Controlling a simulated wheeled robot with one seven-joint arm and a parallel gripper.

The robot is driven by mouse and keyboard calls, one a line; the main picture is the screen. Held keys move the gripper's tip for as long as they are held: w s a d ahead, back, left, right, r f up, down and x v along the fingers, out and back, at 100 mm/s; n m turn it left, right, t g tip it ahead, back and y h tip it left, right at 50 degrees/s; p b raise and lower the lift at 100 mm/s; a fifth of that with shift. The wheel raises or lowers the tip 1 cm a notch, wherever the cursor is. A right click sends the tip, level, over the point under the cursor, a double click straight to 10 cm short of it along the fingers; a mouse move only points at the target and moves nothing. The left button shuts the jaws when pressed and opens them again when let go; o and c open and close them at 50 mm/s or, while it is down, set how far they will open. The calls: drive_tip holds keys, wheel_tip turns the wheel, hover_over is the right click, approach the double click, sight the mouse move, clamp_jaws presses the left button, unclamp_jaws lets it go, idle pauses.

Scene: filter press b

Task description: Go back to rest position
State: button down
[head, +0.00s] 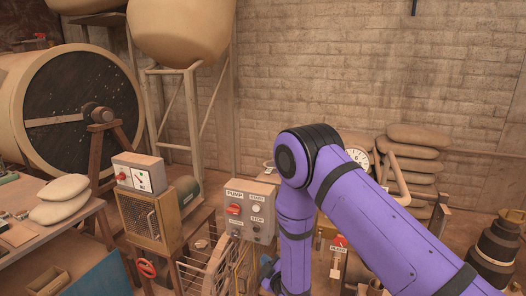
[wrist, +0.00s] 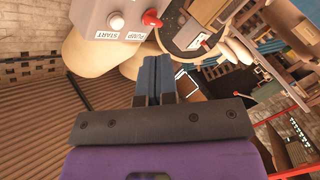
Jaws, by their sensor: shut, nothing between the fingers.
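My gripper (wrist: 157,80) shows in the wrist view with its two dark blue fingers pressed together, empty. In the head view my purple arm reaches in from the lower right and bends down, and the gripper itself is hidden. A grey control box (head: 250,208) with a red pump knob and start and stop buttons stands just left of my arm. The same kind of box (wrist: 115,22) shows at the top of the wrist view, with a START label, a PUMP label and a red knob (wrist: 151,18). It lies beyond my fingertips, apart from them.
A large drum (head: 80,105) and a table with sacks (head: 62,187) are at the left. A gauge (head: 358,157) and stacked sacks (head: 412,165) stand behind my arm. A dark stepped vessel (head: 495,255) is at the right. The upper space before the brick wall (head: 360,70) is clear.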

drive_tip(key=w+d+r+m+g+h, duration=0.25)
drive_tip(key=d+r, duration=0.25)
drive_tip(key=r, duration=0.7)
drive_tip(key=w+d+r+m+g+h, duration=0.1)
drive_tip(key=d+r+m, duration=0.3)
drive_tip(key=r, duration=0.8)
drive_tip(key=s+d+r+m+g+h, duration=0.1)
drive_tip(key=s+d+r+m+g, duration=0.1)
drive_tip(key=s+d+r, duration=0.8)
drive_tip(key=s+d+r+m+g, duration=0.1)
drive_tip(key=s+d+r, duration=0.2)
drive_tip(key=s, duration=0.6)
drive_tip(key=s+d+r+m+g+h, duration=0.1)
drive_tip(key=s+d+r+m+g, duration=0.1)
drive_tip(key=s, duration=0.7)
drive_tip(key=s+d+r+m+g+h, duration=0.1)
drive_tip(key=s+d+r, duration=0.3)
drive_tip(key=s, duration=0.5)
drive_tip(key=shift+s+d+m, duration=0.4)
drive_tip(key=shift+d+m, duration=0.15)
drive_tip(key=shift+m, duration=0.2)
drive_tip(key=shift+g, duration=0.25)
